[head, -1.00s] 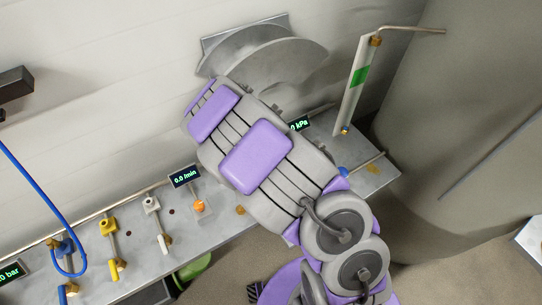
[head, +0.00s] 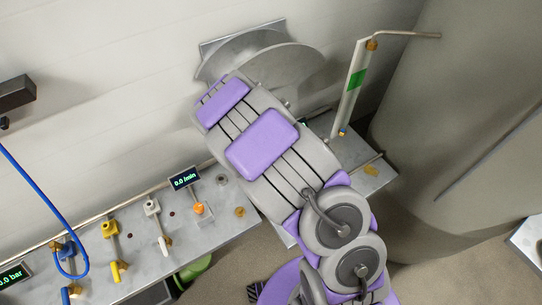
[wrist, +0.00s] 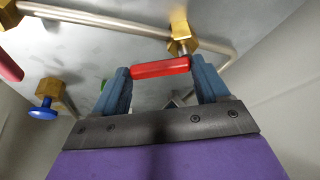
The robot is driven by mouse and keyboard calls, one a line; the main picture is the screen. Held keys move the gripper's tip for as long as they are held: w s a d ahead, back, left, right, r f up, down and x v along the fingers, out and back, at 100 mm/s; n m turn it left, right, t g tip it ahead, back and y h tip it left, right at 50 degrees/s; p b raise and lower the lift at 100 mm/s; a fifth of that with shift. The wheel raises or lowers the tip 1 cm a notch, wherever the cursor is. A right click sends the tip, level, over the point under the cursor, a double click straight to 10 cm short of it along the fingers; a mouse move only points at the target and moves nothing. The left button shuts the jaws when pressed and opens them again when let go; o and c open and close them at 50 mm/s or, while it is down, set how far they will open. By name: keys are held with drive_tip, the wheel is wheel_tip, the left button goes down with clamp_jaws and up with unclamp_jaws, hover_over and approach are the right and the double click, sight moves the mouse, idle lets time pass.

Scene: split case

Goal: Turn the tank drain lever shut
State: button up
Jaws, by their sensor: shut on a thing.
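In the wrist view, my gripper (wrist: 160,67) has its two blue fingers on either side of a red lever (wrist: 160,68). It is shut on the lever, which lies crosswise between the fingertips. The lever sits just beside a brass valve body (wrist: 180,31) on a metal pipe. No label shows on it, so I cannot read whether it is the tank drain lever. In the head view, my arm hides the gripper and the red lever. A large grey tank-like cylinder (head: 450,150) stands at the right.
A second brass valve with a blue knob (wrist: 42,112) is at left in the wrist view. In the head view, a bench (head: 215,225) carries yellow (head: 112,230) and white (head: 152,207) valves and a flow display (head: 184,179). A sight tube (head: 354,88) with a green band stands near the cylinder.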

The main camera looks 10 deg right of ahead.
drive_tip(key=n+p, duration=0.1)
drive_tip(key=n+y+p, duration=0.1)
drive_tip(key=n, duration=0.1)
drive_tip(key=d+n+t+p, duration=0.1)
drive_tip(key=shift+w+r+n+p, duration=0.1)
drive_tip(key=shift+w+n+p, duration=0.2)
drive_tip(key=shift+p, duration=0.05)
drive_tip(key=shift+w+d+n+y+p, duration=0.2)
drive_tip(key=shift+n+y+p, duration=0.3)
drive_tip(key=shift+n+p, duration=0.35)
drive_tip(key=n+p, duration=0.1)
drive_tip(key=w+n+y+p, duration=0.1)
drive_tip(key=n+p, duration=0.1)
drive_tip(key=shift+d, duration=0.1)
drive_tip(key=shift+w+n+y+p, duration=0.25)
drive_tip(key=shift+n+y+p, duration=0.1)
drive_tip(key=shift+n+p, duration=0.4)
drive_tip(key=shift+w+n+y+p, duration=0.2)
drive_tip(key=shift+n+y+p, duration=0.15)
drive_tip(key=shift+n+p, duration=0.35)
drive_tip(key=o, duration=1.1)
drive_tip(key=shift+c, duration=0.2)
